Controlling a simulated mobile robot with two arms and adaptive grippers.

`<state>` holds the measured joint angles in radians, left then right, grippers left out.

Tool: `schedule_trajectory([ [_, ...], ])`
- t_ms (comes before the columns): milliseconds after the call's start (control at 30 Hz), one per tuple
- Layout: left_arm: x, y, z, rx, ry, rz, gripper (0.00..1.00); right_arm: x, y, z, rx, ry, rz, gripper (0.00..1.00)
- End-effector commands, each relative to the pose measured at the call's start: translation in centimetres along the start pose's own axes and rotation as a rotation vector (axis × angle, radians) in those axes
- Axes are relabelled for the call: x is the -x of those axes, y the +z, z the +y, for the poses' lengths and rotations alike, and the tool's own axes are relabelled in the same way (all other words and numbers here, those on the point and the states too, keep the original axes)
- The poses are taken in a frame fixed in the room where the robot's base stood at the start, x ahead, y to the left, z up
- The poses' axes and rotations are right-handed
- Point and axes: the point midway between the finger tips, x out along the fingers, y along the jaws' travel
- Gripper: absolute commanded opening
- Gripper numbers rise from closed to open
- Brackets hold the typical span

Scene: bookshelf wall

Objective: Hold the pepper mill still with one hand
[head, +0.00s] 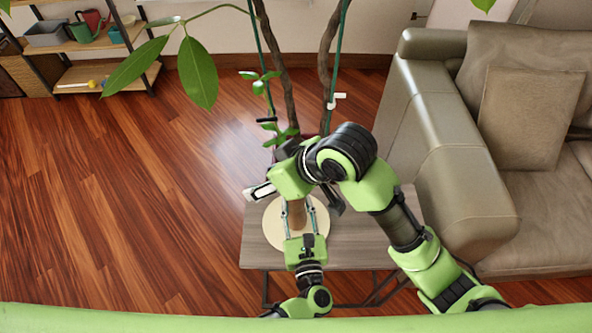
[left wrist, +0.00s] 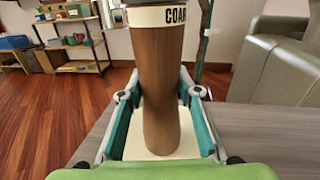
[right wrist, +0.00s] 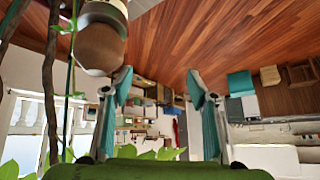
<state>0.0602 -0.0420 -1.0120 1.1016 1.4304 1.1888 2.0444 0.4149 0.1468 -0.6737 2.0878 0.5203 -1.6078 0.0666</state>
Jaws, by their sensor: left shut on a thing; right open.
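The pepper mill (head: 297,213) stands upright on a round cream board (head: 271,224) on a small grey table. My left gripper (head: 298,213) is shut on its brown wooden body. The left wrist view shows the mill body (left wrist: 158,80) between both fingers, with a cream band lettered "COAR" above. The mill's top is hidden under my right wrist in the head view. My right gripper (head: 259,191) is open and empty, up beside the mill's top. In the right wrist view the mill's rounded wooden knob (right wrist: 98,47) is outside the jaws, near the left finger.
The grey table (head: 258,250) has some bare top left of the board. A leafy plant (head: 198,72) with thin trunks rises behind it. A grey sofa (head: 440,140) stands close on the right. A shelf (head: 85,45) is at the far left. Wooden floor lies open on the left.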

Motion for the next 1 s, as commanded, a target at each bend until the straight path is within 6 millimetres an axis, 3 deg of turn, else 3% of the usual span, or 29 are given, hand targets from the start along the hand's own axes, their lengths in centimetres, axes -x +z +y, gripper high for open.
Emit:
schedule_trajectory([
  [133, 0.1, -0.3, 0.1, -0.001, 0.000, 0.006, 0.03, 2.2, -0.9, 3.7, 0.098, -0.102, 0.058, 0.53],
  [300, 0.1, -0.3, 0.1, -0.001, 0.000, 0.006, 0.03, 5.4, 1.7, 7.7, 0.266, -0.208, 0.040, 0.53],
  [600, 0.1, -0.3, 0.1, 0.000, 0.000, 0.007, 0.03, 10.4, 3.3, 10.9, 0.446, -0.315, 0.088, 0.53],
  [767, 0.1, -0.3, 0.1, 0.000, 0.000, 0.007, 0.03, 10.0, 3.4, 10.7, 0.465, -0.329, 0.098, 0.53],
  [1000, 0.1, -0.3, 0.1, 0.000, -0.001, 0.007, 0.03, 5.8, 3.3, 9.1, 0.463, -0.331, 0.098, 0.53],
])
